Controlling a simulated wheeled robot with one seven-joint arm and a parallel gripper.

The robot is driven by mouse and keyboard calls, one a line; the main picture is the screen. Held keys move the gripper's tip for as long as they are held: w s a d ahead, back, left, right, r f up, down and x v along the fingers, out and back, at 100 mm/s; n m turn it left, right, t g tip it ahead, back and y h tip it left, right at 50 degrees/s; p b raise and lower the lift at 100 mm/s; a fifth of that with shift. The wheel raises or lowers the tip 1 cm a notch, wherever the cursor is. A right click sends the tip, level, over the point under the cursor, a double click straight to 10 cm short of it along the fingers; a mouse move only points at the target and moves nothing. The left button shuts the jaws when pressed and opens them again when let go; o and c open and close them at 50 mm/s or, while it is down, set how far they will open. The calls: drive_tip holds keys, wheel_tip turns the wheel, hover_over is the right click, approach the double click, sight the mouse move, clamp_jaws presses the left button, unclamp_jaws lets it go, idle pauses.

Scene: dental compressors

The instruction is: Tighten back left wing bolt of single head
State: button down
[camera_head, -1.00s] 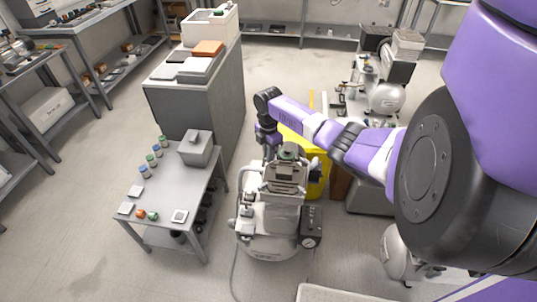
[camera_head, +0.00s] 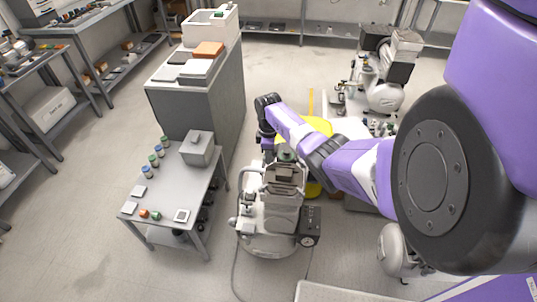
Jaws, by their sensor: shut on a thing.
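The single head compressor (camera_head: 268,215) stands on the floor in the middle, a pale tank with a grey head (camera_head: 285,178) on top. My arm reaches over from the right, and my gripper (camera_head: 268,152) points down at the back left of that head. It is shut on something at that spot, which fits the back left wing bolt. The bolt itself is too small and too covered by the gripper to make out. The other wing bolts cannot be told apart at this size.
A low grey table (camera_head: 172,195) with small jars and a grey box (camera_head: 197,148) stands just left of the compressor. A tall cabinet (camera_head: 200,100) is behind it. A yellow bin (camera_head: 318,125) stands behind the head. Another compressor (camera_head: 385,95) is at the back right.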

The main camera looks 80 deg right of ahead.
drive_tip(key=m+p, duration=0.1)
drive_tip(key=m, duration=0.4)
drive_tip(key=shift+m, duration=2.5)
drive_tip(key=c, duration=1.5)
unclamp_jaws()
drive_tip(key=shift+r, duration=3.9)
